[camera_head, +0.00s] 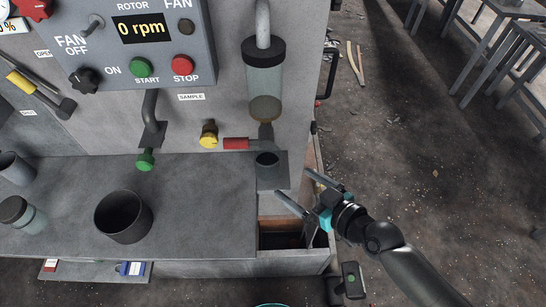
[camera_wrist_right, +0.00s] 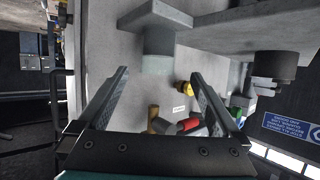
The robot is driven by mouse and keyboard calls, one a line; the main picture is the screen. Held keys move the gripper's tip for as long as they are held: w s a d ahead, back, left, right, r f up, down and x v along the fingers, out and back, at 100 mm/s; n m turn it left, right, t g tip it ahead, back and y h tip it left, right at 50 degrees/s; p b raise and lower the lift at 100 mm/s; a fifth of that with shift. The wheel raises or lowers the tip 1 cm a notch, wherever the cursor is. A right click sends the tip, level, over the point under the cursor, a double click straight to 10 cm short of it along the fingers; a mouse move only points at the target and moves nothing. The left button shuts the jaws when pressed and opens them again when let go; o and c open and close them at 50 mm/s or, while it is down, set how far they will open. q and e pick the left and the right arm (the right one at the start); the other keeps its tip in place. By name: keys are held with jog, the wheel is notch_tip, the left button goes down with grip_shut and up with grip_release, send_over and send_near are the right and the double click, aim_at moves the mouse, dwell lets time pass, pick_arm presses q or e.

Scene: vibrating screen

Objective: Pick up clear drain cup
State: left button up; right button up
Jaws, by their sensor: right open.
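A small clear jar with a dark lid (camera_head: 22,214) stands at the left edge of the bench. A dark round outlet on a grey bracket (camera_head: 268,160) sits below the red-handled valve at the bench's right end. In the right wrist view a grey block with a short pale cylinder under it (camera_wrist_right: 158,45) is ahead of the jaws. I cannot tell which of these is the drain cup. My right gripper (camera_head: 295,184) is open and empty, just right of and below the bracket in the head view; it shows in the wrist view (camera_wrist_right: 160,95). My left gripper is not in view.
A dark pot (camera_head: 123,217) and a grey cup (camera_head: 15,168) stand on the grey bench (camera_head: 200,215). A clear sample vessel (camera_head: 265,80), red valve handle (camera_head: 236,143) and yellow knob (camera_head: 209,134) are on the panel. An open recess (camera_head: 282,240) lies below my right gripper.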

aim_at(260, 159)
jog(key=b+x, duration=0.1)
jog(key=x, duration=1.2)
jog(key=shift+d+f, duration=0.1)
jog(key=shift+d, duration=0.05)
jog(key=shift+c, duration=0.2)
jog(key=c, duration=1.4)
